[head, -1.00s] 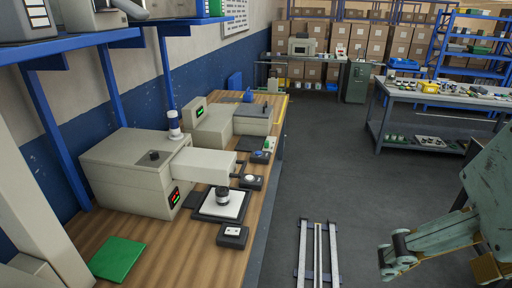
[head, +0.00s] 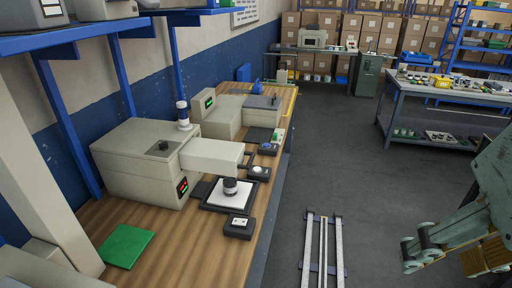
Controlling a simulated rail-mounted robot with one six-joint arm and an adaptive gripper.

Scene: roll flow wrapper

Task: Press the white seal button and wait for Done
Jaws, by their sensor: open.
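A white round button (head: 259,170) sits on a small dark box on the wooden bench, to the right of the beige sealing machine (head: 140,165). The machine's front has a small dark display (head: 182,188) with red and green lights; its text is too small to read. My gripper (head: 418,253) shows only partly at the lower right, over the floor. It is open, holds nothing that I can see, and is well apart from the button. Part of it is cut off by the picture edge.
Nearby are a box with a blue button (head: 268,147) and a switch box (head: 238,226). A green pad (head: 126,245) lies left. A floor rail (head: 323,250) runs along the open aisle.

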